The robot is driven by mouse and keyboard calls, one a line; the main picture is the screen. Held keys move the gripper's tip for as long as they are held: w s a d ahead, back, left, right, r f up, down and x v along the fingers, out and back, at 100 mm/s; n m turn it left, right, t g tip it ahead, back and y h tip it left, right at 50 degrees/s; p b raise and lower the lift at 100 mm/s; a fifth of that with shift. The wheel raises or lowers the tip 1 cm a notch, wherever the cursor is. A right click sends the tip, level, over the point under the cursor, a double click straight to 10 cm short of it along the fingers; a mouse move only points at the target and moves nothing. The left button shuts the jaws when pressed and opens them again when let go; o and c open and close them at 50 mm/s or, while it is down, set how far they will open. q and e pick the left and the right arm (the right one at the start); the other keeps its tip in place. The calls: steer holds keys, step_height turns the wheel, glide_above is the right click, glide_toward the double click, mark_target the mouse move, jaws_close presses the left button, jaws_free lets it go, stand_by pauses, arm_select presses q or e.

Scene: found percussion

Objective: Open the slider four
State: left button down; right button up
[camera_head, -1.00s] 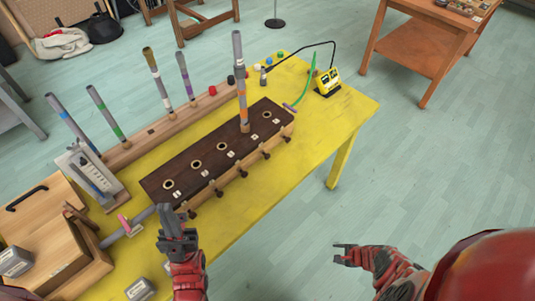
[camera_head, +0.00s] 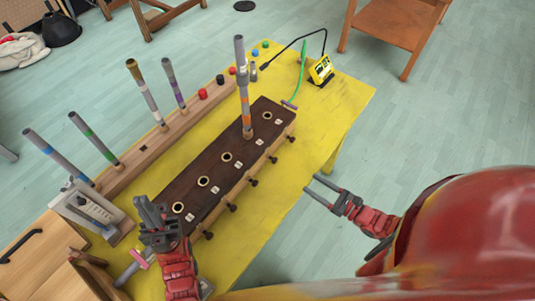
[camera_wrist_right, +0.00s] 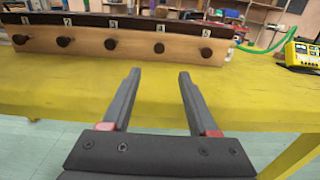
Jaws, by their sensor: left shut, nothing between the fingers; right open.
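A long dark-topped wooden box (camera_head: 215,212) lies on the yellow table, with a row of round holes and numbered labels. Dark slider knobs stick out of its front side. Slider four's knob (camera_head: 273,159) is second from the far end; it also shows in the right wrist view (camera_wrist_right: 159,47). A grey pipe with an orange band (camera_head: 243,90) stands upright in the fourth hole. My right gripper (camera_head: 311,183) is open and empty, apart from the box; in its wrist view the fingers (camera_wrist_right: 158,73) point toward knob four. My left gripper (camera_head: 146,207) is shut and empty near the box's near end.
A wooden rack (camera_head: 135,158) with several coloured pipes stands behind the box. A yellow meter (camera_head: 321,70) sits at the table's far end.

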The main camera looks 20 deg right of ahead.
mark_target(276, 161)
steer(key=x, duration=0.2)
steer(key=p+x, duration=0.1)
steer(key=x, duration=0.2)
steer(key=shift+s+r, duration=0.15)
steer(key=shift+r, duration=0.05)
steer(key=x, duration=1)
steer(key=shift+w+a+f, duration=0.15)
steer(key=shift+w+f, duration=0.05)
steer(key=shift+f, duration=0.05)
steer(key=shift+w+a, duration=0.4)
steer(key=shift+w, duration=0.15)
steer(key=shift+r, duration=0.1)
jaws_close()
